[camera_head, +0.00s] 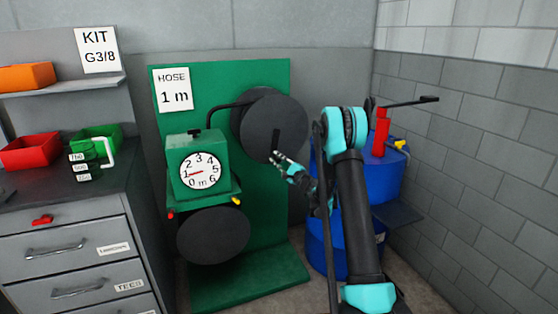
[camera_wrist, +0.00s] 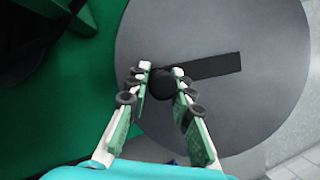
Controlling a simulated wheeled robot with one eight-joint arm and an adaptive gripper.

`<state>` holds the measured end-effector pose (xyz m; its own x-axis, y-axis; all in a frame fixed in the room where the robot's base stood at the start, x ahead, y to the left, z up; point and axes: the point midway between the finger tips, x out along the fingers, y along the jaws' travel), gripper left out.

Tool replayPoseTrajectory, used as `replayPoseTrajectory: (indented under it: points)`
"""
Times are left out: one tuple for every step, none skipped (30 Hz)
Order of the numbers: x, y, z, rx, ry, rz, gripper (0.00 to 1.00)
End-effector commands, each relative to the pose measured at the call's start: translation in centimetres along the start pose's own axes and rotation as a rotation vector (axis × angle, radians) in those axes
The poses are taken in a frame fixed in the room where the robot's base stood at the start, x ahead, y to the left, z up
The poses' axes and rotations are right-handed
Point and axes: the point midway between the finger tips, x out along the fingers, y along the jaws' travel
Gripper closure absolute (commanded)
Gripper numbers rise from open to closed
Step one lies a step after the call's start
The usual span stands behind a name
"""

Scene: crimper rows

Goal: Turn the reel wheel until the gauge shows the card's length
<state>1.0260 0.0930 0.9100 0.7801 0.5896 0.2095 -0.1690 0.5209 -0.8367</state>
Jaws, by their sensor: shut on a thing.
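The reel wheel (camera_head: 262,122) is a dark grey disc on a green upright panel. In the wrist view the wheel (camera_wrist: 215,110) fills the right side, with a black bar and a round black crank knob (camera_wrist: 162,84). My gripper (camera_wrist: 160,78) is shut on this knob, one finger on each side. In the head view my gripper (camera_head: 277,156) is at the wheel's lower right part. The gauge (camera_head: 201,170) is a white dial on a green box, numbered 0 to 6 m; its red needle points left, close to the 1. The card (camera_head: 173,90) reads HOSE 1 m.
A second dark disc (camera_head: 213,235) sits below the gauge. Blue drums (camera_head: 340,230) stand right of the panel, behind my arm. A grey drawer cabinet (camera_head: 70,240) with red and green bins is at the left. Grey block walls close the right side.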

Motion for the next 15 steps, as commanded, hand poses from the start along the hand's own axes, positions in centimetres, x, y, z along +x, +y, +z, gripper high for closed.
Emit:
replayPoseTrajectory:
  points:
    - [0.05, 0.13, 0.16, -0.001, -0.003, 0.002, 1.00]
    - [0.06, 0.13, 0.17, -0.001, -0.002, 0.002, 1.00]
    - [0.06, 0.13, 0.18, -0.002, -0.002, 0.002, 1.00]
    - [0.07, 0.13, 0.18, -0.002, -0.002, 0.002, 1.00]
    - [0.07, 0.13, 0.18, -0.002, -0.003, 0.002, 1.00]
    - [0.07, 0.13, 0.18, -0.002, -0.003, 0.002, 1.00]
    - [0.07, 0.13, 0.18, -0.002, -0.003, 0.002, 1.00]
    - [0.07, 0.13, 0.19, -0.002, -0.003, 0.002, 1.00]
    - [0.07, 0.13, 0.18, -0.002, -0.003, 0.002, 1.00]
    - [0.07, 0.13, 0.18, -0.002, -0.003, 0.002, 1.00]
    - [0.08, 0.13, 0.18, -0.002, -0.003, 0.002, 1.00]
    - [0.08, 0.12, 0.18, -0.002, -0.003, 0.002, 0.77]
    - [0.08, 0.12, 0.18, -0.001, -0.003, 0.002, 0.74]
    - [0.07, 0.11, 0.18, -0.001, -0.003, 0.002, 0.70]
    - [0.07, 0.10, 0.16, -0.001, -0.003, 0.002, 0.65]
